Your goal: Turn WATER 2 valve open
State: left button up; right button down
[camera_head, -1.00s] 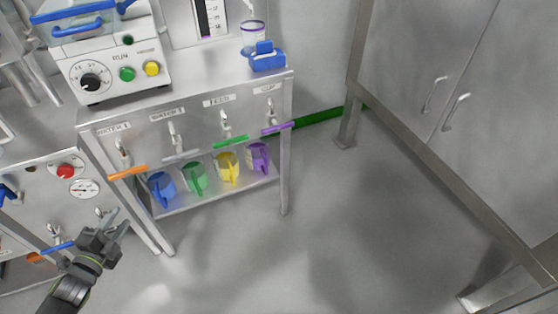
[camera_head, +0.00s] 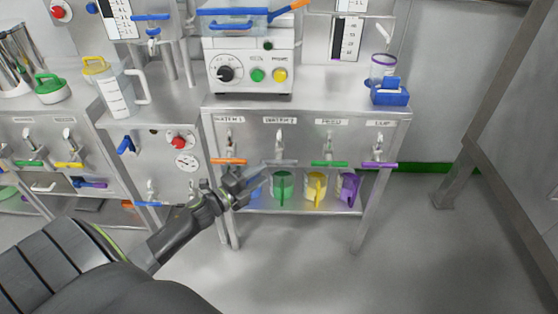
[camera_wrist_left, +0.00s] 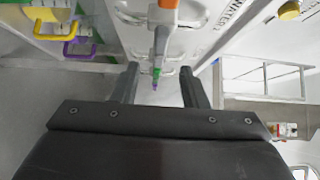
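The WATER 2 valve is the second tap from the left on the steel bench front, with its label (camera_head: 280,120) above. Its pale grey lever (camera_head: 284,163) lies level below the tap. In the left wrist view a grey lever (camera_wrist_left: 161,42) appears nearly end-on, beyond an orange one. My left gripper (camera_head: 258,178) is in front of the bench, low and left of the grey lever, below the orange WATER 1 lever (camera_head: 229,161). Its two fingers stand apart in the left wrist view (camera_wrist_left: 160,80), with nothing gripped between them. My right gripper is not in view.
A green lever (camera_head: 329,164) and a purple lever (camera_head: 379,165) follow to the right. Coloured jugs, including a green one (camera_head: 281,188) and a yellow one (camera_head: 315,188), stand on the shelf below. Open floor lies to the right.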

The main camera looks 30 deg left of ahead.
aim_at(276, 164)
pick_arm(q)
jog(key=x, duration=0.7)
jog(key=shift+w+d, duration=0.15)
jog(key=shift+w, duration=0.45)
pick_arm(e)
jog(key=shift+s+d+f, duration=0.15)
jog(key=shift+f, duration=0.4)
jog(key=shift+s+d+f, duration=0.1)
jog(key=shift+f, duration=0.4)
pick_arm(q)
grip_shut()
